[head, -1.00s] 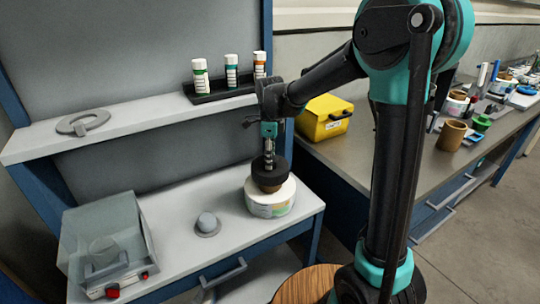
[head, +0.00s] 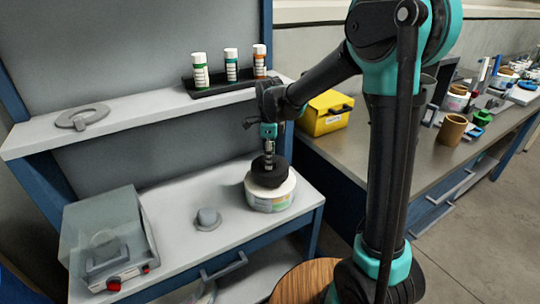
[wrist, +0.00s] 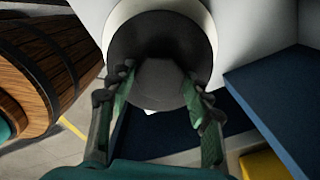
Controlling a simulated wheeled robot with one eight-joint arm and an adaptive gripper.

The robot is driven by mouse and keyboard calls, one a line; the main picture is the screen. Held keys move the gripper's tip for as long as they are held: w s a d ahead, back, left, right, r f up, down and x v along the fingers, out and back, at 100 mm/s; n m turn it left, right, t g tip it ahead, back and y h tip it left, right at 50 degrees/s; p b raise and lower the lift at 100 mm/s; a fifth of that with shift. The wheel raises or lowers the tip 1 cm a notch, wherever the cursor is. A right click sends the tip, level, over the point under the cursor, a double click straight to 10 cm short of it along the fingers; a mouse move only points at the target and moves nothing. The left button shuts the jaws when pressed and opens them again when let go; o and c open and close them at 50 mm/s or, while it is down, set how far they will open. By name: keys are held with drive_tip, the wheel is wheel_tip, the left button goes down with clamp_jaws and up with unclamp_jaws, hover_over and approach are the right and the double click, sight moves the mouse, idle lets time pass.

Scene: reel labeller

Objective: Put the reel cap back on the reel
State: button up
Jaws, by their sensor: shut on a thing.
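The reel (head: 270,198) is a white roll with a coloured label on its side, standing on the grey bench near its right end. The black reel cap (head: 269,174) sits level on top of the reel, with no gap that I can see between them. My gripper (head: 268,155) points down from above and is shut on the cap's knob. The gripper's fingers (wrist: 160,82) are on both sides of the knob. The reel's core is hidden under the cap.
A small grey domed piece (head: 207,218) and a clear-lidded box (head: 104,240) with red buttons stand left on the bench. Above, a shelf (head: 150,120) bears several bottles in a black rack (head: 225,88). A yellow case (head: 326,114) is to the right.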

drive_tip(key=shift+f, duration=0.9)
drive_tip(key=o, duration=1.7)
drive_tip(key=shift+c, duration=0.2)
wheel_tip(320, 180, up, 12)
